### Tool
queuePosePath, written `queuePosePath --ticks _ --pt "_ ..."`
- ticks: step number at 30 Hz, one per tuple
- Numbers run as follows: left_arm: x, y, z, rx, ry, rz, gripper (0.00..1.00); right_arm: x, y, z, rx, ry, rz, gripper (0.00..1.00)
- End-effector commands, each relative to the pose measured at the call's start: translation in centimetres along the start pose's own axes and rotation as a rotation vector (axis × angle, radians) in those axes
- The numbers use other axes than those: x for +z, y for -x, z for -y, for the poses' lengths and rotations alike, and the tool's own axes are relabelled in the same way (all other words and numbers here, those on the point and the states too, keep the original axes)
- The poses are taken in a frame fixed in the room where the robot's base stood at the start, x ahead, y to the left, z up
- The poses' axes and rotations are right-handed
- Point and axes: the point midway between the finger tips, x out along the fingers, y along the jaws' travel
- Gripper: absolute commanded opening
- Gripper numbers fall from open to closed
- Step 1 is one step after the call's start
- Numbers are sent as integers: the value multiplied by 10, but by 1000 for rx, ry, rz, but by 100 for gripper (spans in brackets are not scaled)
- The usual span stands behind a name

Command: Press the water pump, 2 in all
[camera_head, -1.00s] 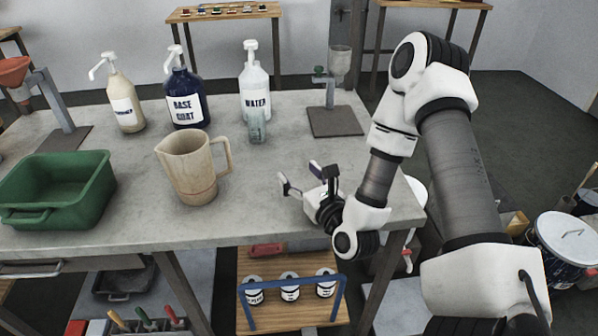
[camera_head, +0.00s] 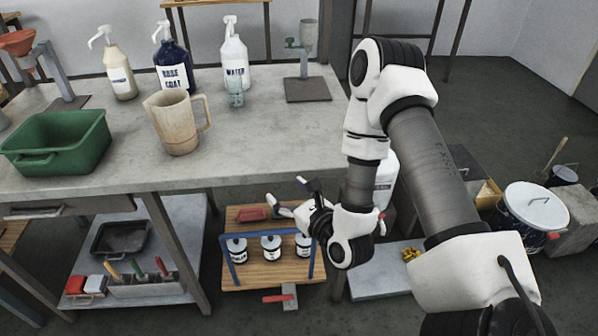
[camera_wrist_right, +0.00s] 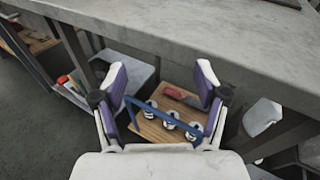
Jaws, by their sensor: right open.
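The water pump bottle (camera_head: 236,58) is white with a pump head and the label WATER. It stands upright near the back of the grey table (camera_head: 270,130), right of the dark blue base coat pump bottle (camera_head: 174,62). A small clear cup (camera_head: 236,95) stands in front of it, below its nozzle side. My right gripper (camera_head: 288,194) is open and empty, in front of the table's front edge and well away from the bottle. In the right wrist view its two fingers (camera_wrist_right: 162,95) are spread apart with nothing between them. My left gripper is out of view.
A beige pitcher (camera_head: 172,125) and a green bin (camera_head: 55,145) stand on the table. A cream pump bottle (camera_head: 118,70) and a funnel stand (camera_head: 308,88) are at the back. Below, a wooden board (camera_head: 265,278) holds several small jars and a blue frame.

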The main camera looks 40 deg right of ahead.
Motion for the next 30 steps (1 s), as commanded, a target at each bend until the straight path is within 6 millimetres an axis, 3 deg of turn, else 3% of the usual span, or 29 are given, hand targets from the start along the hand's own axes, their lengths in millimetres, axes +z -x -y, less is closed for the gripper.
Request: queuePosePath --ticks 5,11,14,18,24,27,30 --pt "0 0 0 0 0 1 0 -58 13 -42 124 193 -187 73" --pt "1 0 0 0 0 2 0 -133 48 -80 358 672 -415 73" --pt "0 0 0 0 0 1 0 -168 74 -93 528 956 -502 73" --pt "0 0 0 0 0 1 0 -216 123 -104 906 1446 -564 73" --pt "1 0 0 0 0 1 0 -250 188 -96 1600 2045 -353 73" --pt "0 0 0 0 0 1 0 -254 208 -92 1862 2189 -150 73" --pt "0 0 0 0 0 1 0 -256 217 -92 1998 2268 22 73"
